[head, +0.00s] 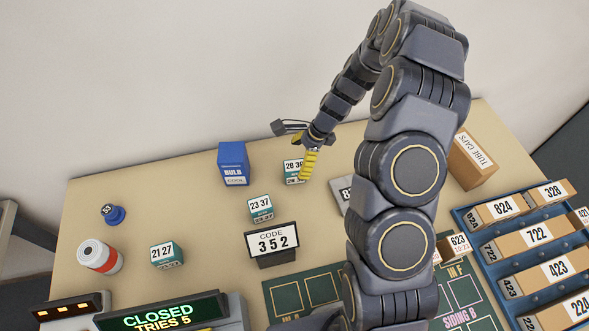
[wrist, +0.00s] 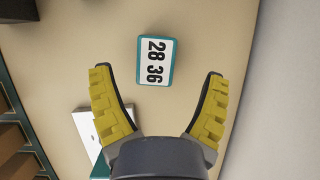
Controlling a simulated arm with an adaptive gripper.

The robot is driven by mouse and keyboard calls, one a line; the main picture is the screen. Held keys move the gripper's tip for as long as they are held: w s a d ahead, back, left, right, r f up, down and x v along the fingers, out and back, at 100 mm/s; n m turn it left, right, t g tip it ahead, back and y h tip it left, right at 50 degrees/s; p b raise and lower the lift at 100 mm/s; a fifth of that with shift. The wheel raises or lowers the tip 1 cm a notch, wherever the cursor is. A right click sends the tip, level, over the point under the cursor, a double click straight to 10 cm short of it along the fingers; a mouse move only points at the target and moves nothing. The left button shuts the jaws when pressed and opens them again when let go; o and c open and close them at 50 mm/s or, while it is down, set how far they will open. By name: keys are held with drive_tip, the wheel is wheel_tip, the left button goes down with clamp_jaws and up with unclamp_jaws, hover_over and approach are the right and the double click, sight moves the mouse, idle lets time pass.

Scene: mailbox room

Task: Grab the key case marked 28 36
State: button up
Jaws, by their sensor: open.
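The key case marked 28 36 (head: 292,170) is a small teal box with a white label on top. It stands on the table near the back, right of the blue bulb box. In the wrist view the case (wrist: 156,62) lies ahead of the fingertips, roughly centred between them and apart from both. My gripper (head: 309,165) has yellow ribbed fingers and is beside the case at its right in the head view, partly overlapping it. In the wrist view my gripper (wrist: 157,83) is open and empty, its two fingers spread wide.
Similar cases marked 23 37 (head: 261,208) and 21 27 (head: 166,255) stand nearer. A blue bulb box (head: 233,163) is left of the target. A code sign (head: 271,244) stands in front. A grey-white block (wrist: 88,128) lies near the left finger. Table between is clear.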

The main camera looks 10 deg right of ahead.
sight(291, 173)
drive_tip(key=x, duration=0.6)
drive_tip(key=shift+s, duration=0.25)
drive_tip(key=shift+r, duration=0.1)
drive_tip(key=c, duration=1.2)
